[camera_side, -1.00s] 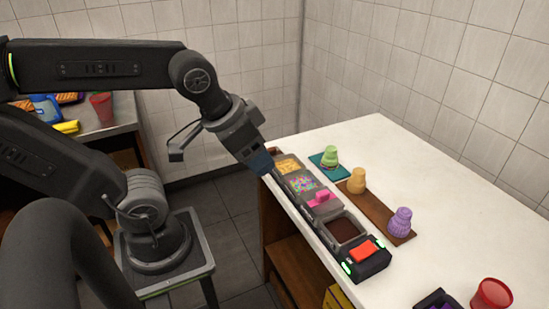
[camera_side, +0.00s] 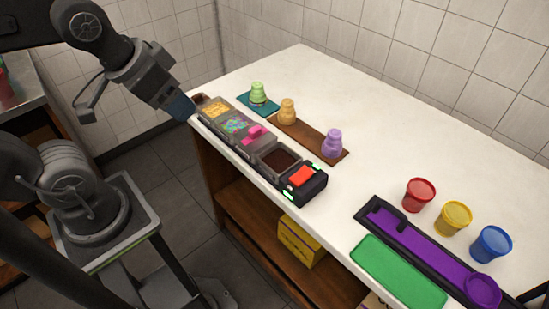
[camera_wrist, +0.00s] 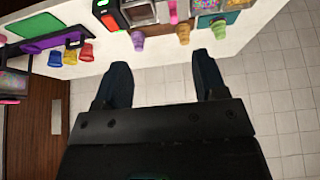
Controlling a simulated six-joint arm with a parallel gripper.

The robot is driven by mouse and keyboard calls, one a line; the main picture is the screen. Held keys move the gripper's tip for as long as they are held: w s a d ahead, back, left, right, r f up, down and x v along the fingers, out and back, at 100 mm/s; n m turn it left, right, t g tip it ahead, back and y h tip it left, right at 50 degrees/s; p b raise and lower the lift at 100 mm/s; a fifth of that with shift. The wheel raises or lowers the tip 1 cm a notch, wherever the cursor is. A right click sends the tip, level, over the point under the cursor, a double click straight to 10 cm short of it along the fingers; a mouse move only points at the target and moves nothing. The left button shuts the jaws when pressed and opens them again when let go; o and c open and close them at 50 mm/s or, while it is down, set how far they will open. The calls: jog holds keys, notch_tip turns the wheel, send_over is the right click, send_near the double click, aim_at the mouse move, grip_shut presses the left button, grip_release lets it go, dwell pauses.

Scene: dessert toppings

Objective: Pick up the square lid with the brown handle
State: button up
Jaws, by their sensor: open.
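A row of square topping containers (camera_side: 259,149) runs along the table's edge in the side view. One of them carries a grey lid with a pink handle (camera_side: 254,132); it also shows at the top of the wrist view (camera_wrist: 173,11). A brown patch (camera_side: 201,99) shows at the row's far end; I cannot tell whether it is a lid's handle. No square lid with a brown handle can be made out clearly. My gripper (camera_side: 181,107) is open and empty, beside the row's far end in the side view. Its two fingers stand apart in the wrist view (camera_wrist: 162,78).
Green, orange and purple cups (camera_side: 287,111) stand behind the row on teal and brown boards. A black box with a red top (camera_side: 302,177) ends the row. A purple tray (camera_side: 400,233), a green mat (camera_side: 398,272) and red, yellow and blue tubs (camera_side: 454,218) lie right. The rear table is clear.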

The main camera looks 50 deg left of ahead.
jog(key=shift+o, duration=0.2)
dwell(0.3)
jog(key=o, duration=0.6)
jog(key=m+g+y, duration=0.4)
jog(key=m+g, duration=0.2)
jog(key=m, duration=1.2)
send_over(197, 95)
jog(key=d, duration=0.2)
jog(key=f, duration=1.8)
jog(key=shift+s, duration=0.2)
jog(key=shift+y, duration=0.3)
jog(key=shift+w+x, duration=0.15)
jog(key=shift+x, duration=1.4)
jog(key=shift+w+x, duration=0.1)
jog(key=shift+x, duration=1.45)
